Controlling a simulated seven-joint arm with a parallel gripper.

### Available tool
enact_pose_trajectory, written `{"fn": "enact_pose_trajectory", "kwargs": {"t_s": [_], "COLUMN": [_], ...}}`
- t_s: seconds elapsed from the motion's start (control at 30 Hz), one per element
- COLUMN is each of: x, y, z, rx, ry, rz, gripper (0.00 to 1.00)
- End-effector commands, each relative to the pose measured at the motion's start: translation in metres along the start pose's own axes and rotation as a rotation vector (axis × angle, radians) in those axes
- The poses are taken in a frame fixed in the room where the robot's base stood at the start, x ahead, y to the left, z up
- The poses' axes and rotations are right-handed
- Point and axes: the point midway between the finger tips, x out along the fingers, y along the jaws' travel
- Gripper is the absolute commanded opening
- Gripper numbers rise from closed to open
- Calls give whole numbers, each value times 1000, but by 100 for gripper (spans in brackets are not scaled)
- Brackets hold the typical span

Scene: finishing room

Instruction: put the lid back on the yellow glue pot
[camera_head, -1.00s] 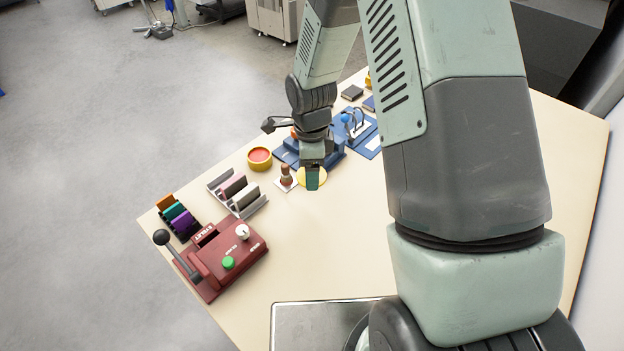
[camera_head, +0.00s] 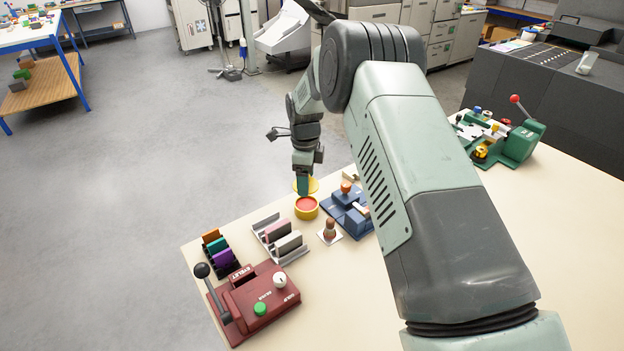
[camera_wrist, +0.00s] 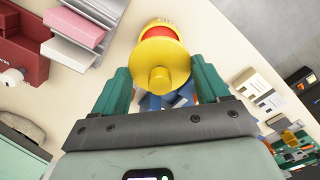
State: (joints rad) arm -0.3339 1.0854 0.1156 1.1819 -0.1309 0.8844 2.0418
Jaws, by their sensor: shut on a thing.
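The yellow glue pot (camera_head: 307,211) stands upright and open on the table, its red inside showing in the head view. The lid (camera_head: 313,184), a yellow disc with a round knob, is in my gripper (camera_head: 303,191), just above and behind the pot in that picture. In the wrist view, the lid (camera_wrist: 160,54) is between the two green fingers of my gripper (camera_wrist: 162,76), knob towards the camera. It covers much of the pot (camera_wrist: 158,29); a strip of red shows past its far edge. Lid and pot look apart, but the exact gap is unclear.
A blue device (camera_head: 347,212) and a brown-handled stamp (camera_head: 328,231) stand right of the pot. A grey rack (camera_head: 280,238) with pink and grey blocks stands left of it. A dark red lever machine (camera_head: 254,300) is in front. The table's far edge runs close behind the pot.

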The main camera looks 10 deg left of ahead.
Motion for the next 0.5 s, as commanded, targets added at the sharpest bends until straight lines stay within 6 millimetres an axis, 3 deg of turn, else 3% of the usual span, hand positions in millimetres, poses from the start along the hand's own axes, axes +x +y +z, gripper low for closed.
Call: {"fn": "enact_pose_trajectory", "kwargs": {"t_s": [0.5], "x": [47], "y": [0], "z": [0], "rx": [0], "ry": [1], "rz": [0], "gripper": [45]}}
